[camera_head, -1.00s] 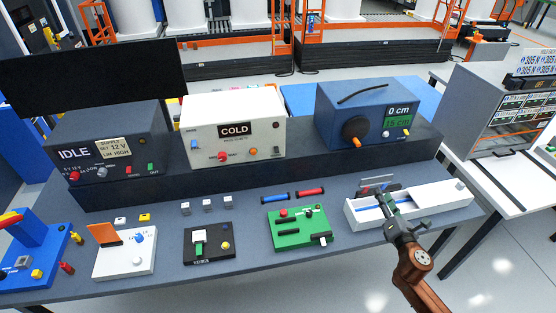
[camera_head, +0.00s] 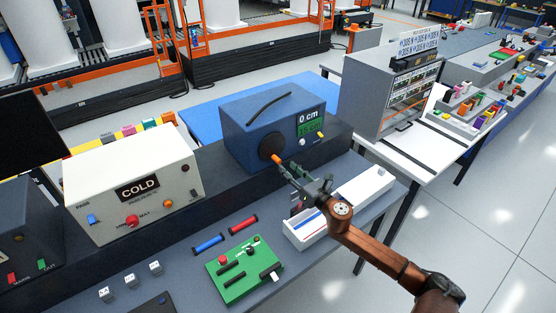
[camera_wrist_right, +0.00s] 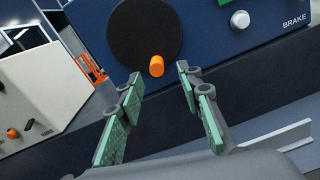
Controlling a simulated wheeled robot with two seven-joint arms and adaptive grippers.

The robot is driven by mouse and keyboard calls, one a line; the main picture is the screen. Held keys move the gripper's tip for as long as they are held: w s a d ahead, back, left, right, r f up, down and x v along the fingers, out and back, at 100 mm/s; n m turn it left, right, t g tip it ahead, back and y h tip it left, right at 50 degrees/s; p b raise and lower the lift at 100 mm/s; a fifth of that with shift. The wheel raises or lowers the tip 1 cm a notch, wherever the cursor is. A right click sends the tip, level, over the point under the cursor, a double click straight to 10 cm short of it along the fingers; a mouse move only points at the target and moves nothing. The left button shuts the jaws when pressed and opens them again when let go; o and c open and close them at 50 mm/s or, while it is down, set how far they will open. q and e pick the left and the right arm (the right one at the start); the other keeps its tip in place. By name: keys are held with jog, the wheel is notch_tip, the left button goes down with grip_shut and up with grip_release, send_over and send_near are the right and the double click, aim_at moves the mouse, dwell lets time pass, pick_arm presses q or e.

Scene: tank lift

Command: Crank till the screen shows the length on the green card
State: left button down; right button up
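The blue box (camera_head: 245,118) stands on the raised dark shelf. Its front has a dark crank disc (camera_head: 270,146) with an orange knob (camera_head: 276,159) low on it. The screen (camera_head: 308,116) reads 0 cm. The green card (camera_head: 309,128) sits just below it; its small figure looks like 15 cm. My right gripper (camera_head: 284,170) is close in front of the knob. In the right wrist view the fingers (camera_wrist_right: 159,78) are open and apart, with the orange knob (camera_wrist_right: 156,66) ahead between the tips, apparently untouched. My left gripper is out of view.
A white knob (camera_wrist_right: 240,20) marked BRAKE is on the box's right. The white COLD box (camera_head: 130,180) stands left. A green board (camera_head: 245,270) and a long white tray (camera_head: 300,237) lie on the table below. A grey cabinet (camera_head: 375,95) stands right.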

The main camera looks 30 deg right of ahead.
aim_at(279, 159)
jog(key=w, duration=0.3)
jog(key=w+a, duration=0.1)
jog(key=w, duration=0.2)
jog(key=shift+w+a, duration=0.1)
jog(key=shift+w, duration=0.05)
jog(key=shift+c, duration=0.2)
grip_shut()
